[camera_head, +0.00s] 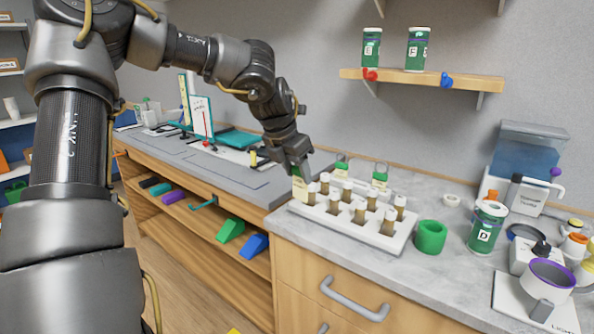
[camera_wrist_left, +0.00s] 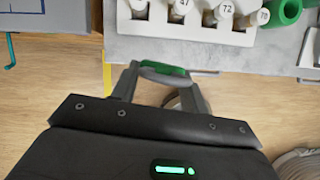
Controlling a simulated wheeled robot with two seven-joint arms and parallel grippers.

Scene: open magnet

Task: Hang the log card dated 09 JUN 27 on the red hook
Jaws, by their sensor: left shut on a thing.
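My left gripper (camera_head: 302,174) is shut on a small cream card with a green top (camera_head: 298,188), at the left end of the white vial rack. In the left wrist view the card's green edge (camera_wrist_left: 165,69) shows between the fingers of my left gripper (camera_wrist_left: 160,78). Its date cannot be read. My right gripper is not in view.
A green cup (camera_head: 430,237) and canister D (camera_head: 487,228) stand right of the rack.

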